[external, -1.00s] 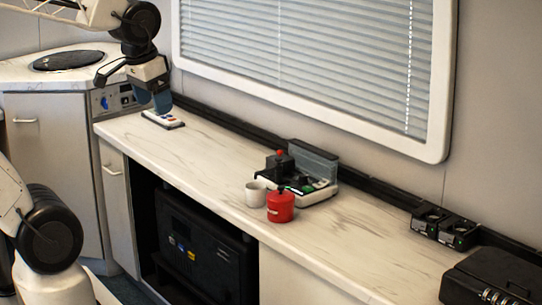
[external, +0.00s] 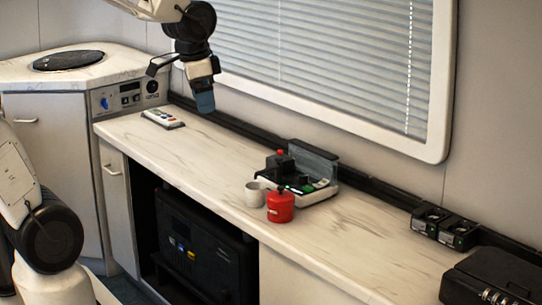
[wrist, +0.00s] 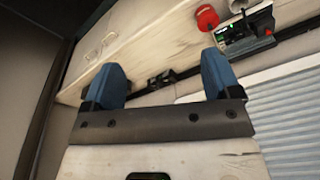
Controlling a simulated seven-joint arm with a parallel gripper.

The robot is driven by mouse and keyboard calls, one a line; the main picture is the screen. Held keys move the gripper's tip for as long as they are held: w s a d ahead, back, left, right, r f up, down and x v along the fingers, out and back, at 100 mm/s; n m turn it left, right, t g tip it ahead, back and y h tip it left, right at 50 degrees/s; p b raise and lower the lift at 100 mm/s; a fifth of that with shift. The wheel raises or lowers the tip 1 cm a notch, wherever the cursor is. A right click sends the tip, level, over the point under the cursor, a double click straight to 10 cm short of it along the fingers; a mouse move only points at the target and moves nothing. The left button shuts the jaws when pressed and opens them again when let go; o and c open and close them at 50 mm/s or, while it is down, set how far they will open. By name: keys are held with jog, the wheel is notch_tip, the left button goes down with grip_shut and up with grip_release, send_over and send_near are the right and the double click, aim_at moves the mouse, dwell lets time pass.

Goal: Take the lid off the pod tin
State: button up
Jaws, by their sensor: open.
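The red pod tin (external: 280,208) stands upright on the counter near its front edge, with a small dark knob on top; its lid seam is too small to make out. It also shows at the top of the wrist view (wrist: 207,17). My gripper (external: 205,102) hangs above the counter, up and to the left of the tin and well apart from it. In the wrist view its two blue fingers (wrist: 162,68) are spread, with nothing between them held.
A white mug (external: 255,194) stands just left of the tin. A coffee machine (external: 322,164) stands right behind both. A remote-like device (external: 163,118) lies at the counter's left end. Black chargers (external: 444,226) and a black case (external: 496,278) are at right. The counter (external: 200,158) between is clear.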

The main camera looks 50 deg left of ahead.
jog(key=w+a+f+m+g, duration=0.1)
jog(key=w+f+m, duration=0.2)
jog(key=w+f, duration=0.3)
jog(key=w+a+f+m, duration=0.2)
jog(key=w+f+m, duration=0.1)
jog(key=w, duration=0.6)
jog(key=m, duration=0.4)
send_over(280, 187)
jog(key=a, duration=0.1)
notch_tip(280, 187, down, 13)
jog(key=shift+w+a+f+m+g+h, duration=0.1)
jog(key=shift+a+f+m+g+h, duration=0.1)
jog(key=shift+f+m+g+h, duration=0.15)
jog(key=shift+d+f, duration=0.15)
jog(key=shift+f, duration=1.15)
jog(key=shift+d+f, duration=0.2)
jog(key=shift+f, duration=1.1)
jog(key=shift+d+f, duration=0.2)
jog(key=shift+f, duration=1.1)
